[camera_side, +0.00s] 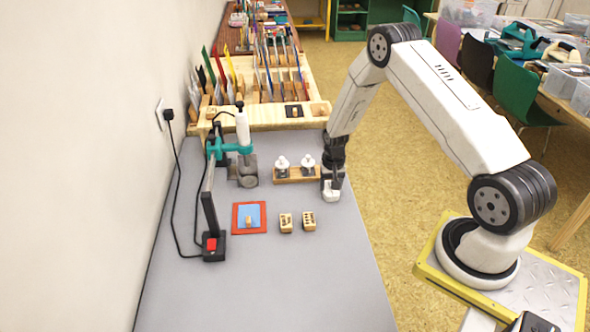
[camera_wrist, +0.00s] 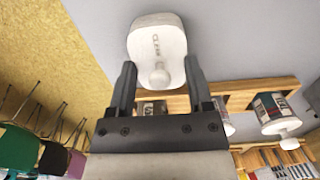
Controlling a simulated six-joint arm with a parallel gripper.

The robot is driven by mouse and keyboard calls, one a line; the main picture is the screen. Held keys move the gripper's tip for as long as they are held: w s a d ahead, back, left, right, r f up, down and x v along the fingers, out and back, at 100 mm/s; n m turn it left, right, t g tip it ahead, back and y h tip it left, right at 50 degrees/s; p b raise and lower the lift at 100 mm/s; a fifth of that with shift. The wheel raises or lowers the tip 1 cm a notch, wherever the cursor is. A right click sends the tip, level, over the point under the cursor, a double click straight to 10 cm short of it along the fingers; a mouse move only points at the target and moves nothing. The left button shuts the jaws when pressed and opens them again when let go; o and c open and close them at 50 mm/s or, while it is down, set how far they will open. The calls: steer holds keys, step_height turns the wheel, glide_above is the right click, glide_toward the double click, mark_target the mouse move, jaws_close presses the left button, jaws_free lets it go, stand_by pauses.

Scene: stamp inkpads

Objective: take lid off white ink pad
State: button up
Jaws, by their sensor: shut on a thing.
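A white rounded piece with a small knob and dark lettering (camera_wrist: 157,40) looks like the white ink pad with its lid. It also shows low over the grey table in the side view (camera_side: 331,190), beside the right end of the wooden rack. My gripper (camera_wrist: 158,66) points down, with one finger on each side of this piece, and is shut on it. In the side view my gripper (camera_side: 333,176) is right above it. I cannot tell whether the lid and pad are apart, or whether the piece touches the table.
The wooden rack (camera_side: 296,179) with white-topped jars (camera_side: 282,166) is close on the left. A red-framed blue pad (camera_side: 240,218) and two wooden stamps (camera_side: 286,223) lie nearer the front. A teal-clamped stand (camera_side: 230,148) is further left. The front of the grey table (camera_side: 270,290) is clear.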

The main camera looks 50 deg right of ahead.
steer(key=shift+r, duration=0.1)
steer(key=shift+r, duration=0.85)
steer(key=s+a+r, duration=0.5)
steer(key=s+r, duration=0.6)
steer(key=s, duration=0.2)
steer(key=w+a+f+n, duration=0.1)
steer(key=w+a+n, duration=0.3)
steer(key=w, duration=0.3)
steer(key=shift+a+n, duration=0.3)
steer(key=shift+a, duration=0.55)
steer(key=shift+w+f, duration=0.1)
steer(key=shift+w, duration=0.1)
